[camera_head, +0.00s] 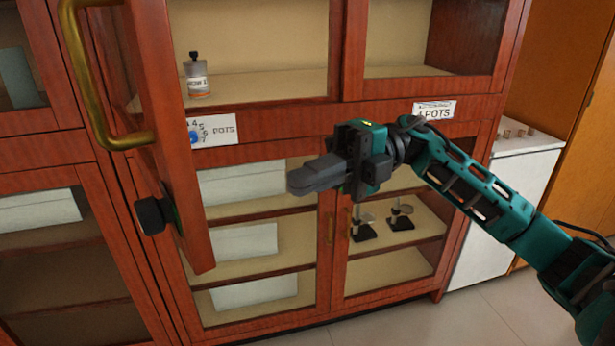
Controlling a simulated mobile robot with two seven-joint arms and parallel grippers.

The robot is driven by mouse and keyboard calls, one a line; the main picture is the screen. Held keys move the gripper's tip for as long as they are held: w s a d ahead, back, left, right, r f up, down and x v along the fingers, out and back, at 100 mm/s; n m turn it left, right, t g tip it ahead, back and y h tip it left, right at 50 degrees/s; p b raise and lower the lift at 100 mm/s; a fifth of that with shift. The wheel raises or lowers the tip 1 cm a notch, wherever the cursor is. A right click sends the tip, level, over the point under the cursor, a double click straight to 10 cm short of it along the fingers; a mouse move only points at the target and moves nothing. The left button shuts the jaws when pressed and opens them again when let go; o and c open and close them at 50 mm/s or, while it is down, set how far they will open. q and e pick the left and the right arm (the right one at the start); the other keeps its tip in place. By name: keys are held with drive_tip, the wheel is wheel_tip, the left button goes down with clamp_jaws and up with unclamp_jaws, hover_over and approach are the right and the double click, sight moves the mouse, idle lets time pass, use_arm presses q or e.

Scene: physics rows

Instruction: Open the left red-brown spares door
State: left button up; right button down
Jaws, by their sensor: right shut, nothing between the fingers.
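A red-brown door (178,150) with a curved brass handle (98,80) stands swung out toward me at the left, seen nearly edge-on.
The upper compartment holds a small grey bottle (197,78). Glazed lower doors (332,235) are closed, with white boxes (245,243) and small dark stands (400,216) behind them. A white cabinet (510,190) stands at the right. Grey floor lies at the lower right.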

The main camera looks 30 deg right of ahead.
use_arm(q)
drive_tip(key=shift+s+a+f+p, duration=0.15)
drive_tip(key=shift+s+p, duration=0.1)
drive_tip(key=shift+p, duration=0.1)
use_arm(e)
drive_tip(key=s+a, duration=0.1)
drive_tip(key=a, duration=0.9)
drive_tip(key=shift+a, duration=0.15)
